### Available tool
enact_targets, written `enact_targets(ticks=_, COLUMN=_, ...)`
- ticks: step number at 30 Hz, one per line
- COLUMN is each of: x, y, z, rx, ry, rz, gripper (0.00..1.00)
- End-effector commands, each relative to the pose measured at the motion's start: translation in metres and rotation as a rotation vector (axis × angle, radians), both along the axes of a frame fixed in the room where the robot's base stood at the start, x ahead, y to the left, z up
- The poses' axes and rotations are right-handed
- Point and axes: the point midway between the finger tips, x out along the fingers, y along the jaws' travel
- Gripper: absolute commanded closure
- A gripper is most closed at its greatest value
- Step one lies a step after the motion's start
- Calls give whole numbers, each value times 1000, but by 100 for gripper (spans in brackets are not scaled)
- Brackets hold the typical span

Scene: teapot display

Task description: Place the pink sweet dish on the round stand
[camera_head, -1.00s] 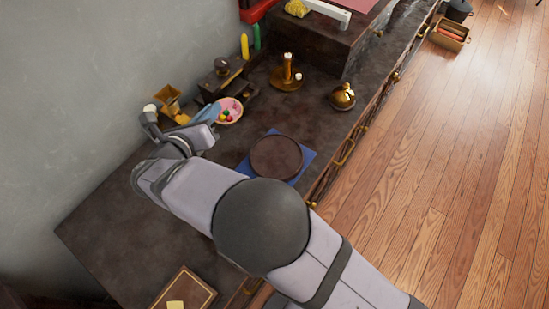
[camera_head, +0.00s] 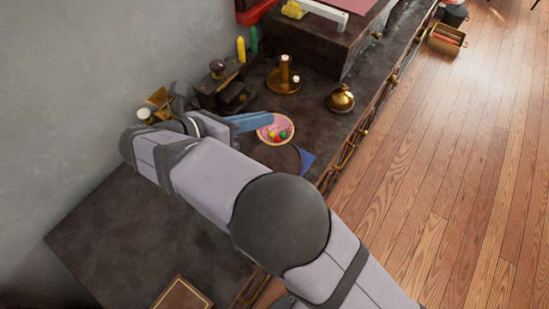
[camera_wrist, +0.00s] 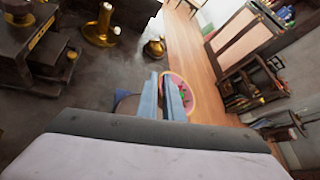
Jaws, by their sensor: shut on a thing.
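The pink sweet dish (camera_head: 268,124) holds several coloured sweets. My gripper (camera_head: 262,121) is shut on the dish's left rim, with its blue fingers reaching in from the left. The wrist view also shows the pink dish (camera_wrist: 187,86) at the tips of the blue fingers (camera_wrist: 168,82). The round stand (camera_head: 284,158) is dark and flat, and my arm hides part of it. The dish is above and behind the stand in the head view; its height over the counter I cannot tell. A blue mat (camera_head: 307,161) shows under the stand.
A brass candlestick (camera_head: 284,78) and a small brass pot (camera_head: 340,99) stand on the counter behind the dish. A dark wooden grinder (camera_head: 218,80) and yellow and green candles (camera_head: 241,50) stand at the wall.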

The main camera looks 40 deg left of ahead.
Motion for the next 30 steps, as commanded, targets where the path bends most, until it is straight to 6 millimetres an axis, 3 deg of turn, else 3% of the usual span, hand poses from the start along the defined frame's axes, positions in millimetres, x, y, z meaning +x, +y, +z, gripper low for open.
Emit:
enact_targets(ticks=14, x=0, y=2, z=-3, rx=-84, ry=23, rz=-1, gripper=100)
enact_targets(ticks=24, x=0, y=2, z=-50, rx=-84, ry=23, rz=0, gripper=100)
enact_targets(ticks=30, x=0, y=3, z=-63, rx=-81, ry=23, rz=0, gripper=100)
